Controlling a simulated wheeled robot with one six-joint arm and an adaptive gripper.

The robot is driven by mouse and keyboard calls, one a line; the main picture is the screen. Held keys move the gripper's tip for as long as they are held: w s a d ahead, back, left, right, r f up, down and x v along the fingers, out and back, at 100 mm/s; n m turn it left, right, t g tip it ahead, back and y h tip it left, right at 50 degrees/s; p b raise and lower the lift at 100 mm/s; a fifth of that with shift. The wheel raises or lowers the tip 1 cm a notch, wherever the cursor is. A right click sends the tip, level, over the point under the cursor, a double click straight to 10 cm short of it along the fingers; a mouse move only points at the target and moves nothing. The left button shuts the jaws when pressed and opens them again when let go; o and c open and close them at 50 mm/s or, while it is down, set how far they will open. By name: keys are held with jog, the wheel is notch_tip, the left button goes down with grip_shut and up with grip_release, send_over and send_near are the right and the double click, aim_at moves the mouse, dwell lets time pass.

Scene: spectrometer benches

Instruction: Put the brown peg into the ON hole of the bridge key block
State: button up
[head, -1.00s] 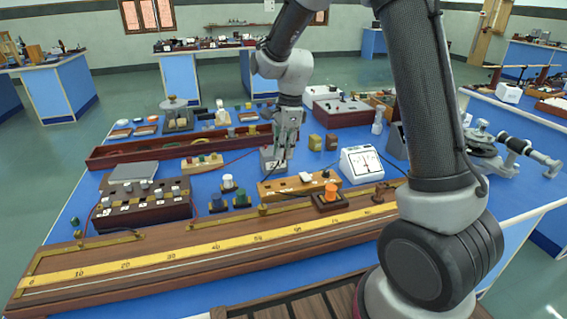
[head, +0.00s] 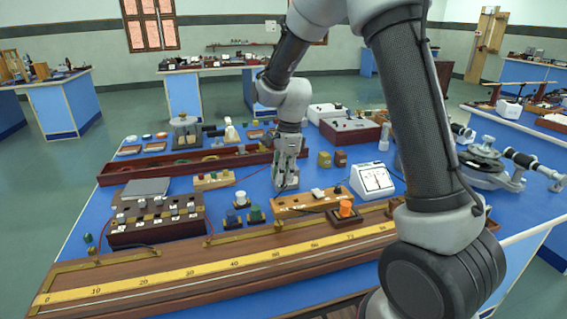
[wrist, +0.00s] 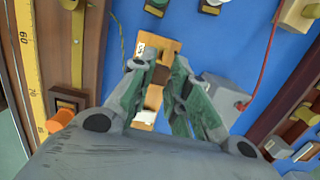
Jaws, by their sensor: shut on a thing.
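The bridge key block is a long light-wood block (head: 290,204) with small white parts on top, on the blue bench behind the long scale board. It also shows in the wrist view (wrist: 168,47), beneath my fingers. My gripper (head: 287,184) points down close behind or over the block's left part. In the wrist view its two green-lined fingers (wrist: 159,68) are closed in around a dark brown piece (wrist: 160,75), which looks like the brown peg. The peg's lower end and the ON hole cannot be made out.
The scale board (head: 215,262) runs along the front. A block with an orange knob (head: 346,208) stands at the key block's right, with a white meter (head: 372,180) behind. A grey box (wrist: 220,98) with a red wire is close to my fingers. Blue and green knobs stand left.

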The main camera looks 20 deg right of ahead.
jog(key=shift+a+f, duration=0.2)
jog(key=shift+f, duration=3.35)
jog(key=o, duration=0.9)
jog(key=r, duration=0.4)
jog(key=d+r, duration=0.1)
jog(key=r, duration=0.6)
jog(key=shift+d+r, duration=0.2)
jog(key=shift+r, duration=0.2)
